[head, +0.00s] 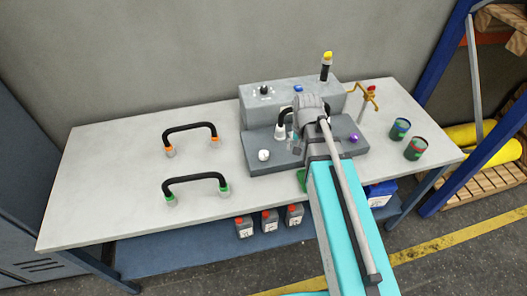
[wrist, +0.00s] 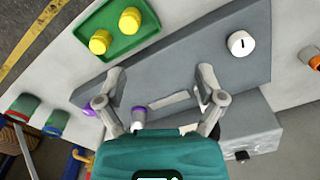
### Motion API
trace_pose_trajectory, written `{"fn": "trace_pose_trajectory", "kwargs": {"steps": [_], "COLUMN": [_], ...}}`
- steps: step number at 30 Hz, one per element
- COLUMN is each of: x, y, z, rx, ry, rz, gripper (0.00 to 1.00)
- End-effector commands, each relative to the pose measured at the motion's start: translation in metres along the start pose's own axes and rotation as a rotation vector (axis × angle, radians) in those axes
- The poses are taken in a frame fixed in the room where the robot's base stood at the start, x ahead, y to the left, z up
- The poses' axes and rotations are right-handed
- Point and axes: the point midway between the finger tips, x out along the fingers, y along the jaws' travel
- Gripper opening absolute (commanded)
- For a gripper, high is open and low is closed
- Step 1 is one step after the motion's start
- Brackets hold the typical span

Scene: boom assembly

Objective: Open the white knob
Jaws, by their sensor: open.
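The white knob (head: 264,155) is a small round cap on the left part of the low grey panel (head: 262,168). In the wrist view the white knob (wrist: 240,43) shows a short dark mark on its face, to the upper right of my fingers. My gripper (wrist: 160,85) is open over the panel, with nothing seen between its fingertips. It is apart from the white knob. In the head view my gripper (head: 297,143) is partly hidden by my wrist and lies right of the knob.
A purple knob (head: 353,139) sits on the panel's right. A grey box (head: 262,101) stands behind. A green tray with yellow pieces (wrist: 120,25) lies in front. Two black handles (head: 190,132) (head: 195,181) stand left; two cans (head: 400,129) (head: 415,149) stand right. The table's left is mostly clear.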

Motion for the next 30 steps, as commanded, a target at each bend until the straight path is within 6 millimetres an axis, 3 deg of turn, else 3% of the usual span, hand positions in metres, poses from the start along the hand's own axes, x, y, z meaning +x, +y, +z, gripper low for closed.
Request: {"fn": "trace_pose_trajectory", "kwargs": {"steps": [1, 6, 12, 17, 30], "x": [-0.007, -0.017, -0.023, -0.024, -0.023], "y": [-0.021, -0.078, -0.124, -0.137, -0.137], "z": [-0.014, -0.033, -0.042, -0.043, -0.042], "rx": [0.028, 0.155, 0.260, 0.292, 0.293], "ry": [0.000, 0.000, 0.000, 0.000, 0.000], "rz": [0.000, 0.000, 0.000, -0.001, -0.001], "gripper": [0.88, 0.88, 0.88, 0.88, 0.88]}}
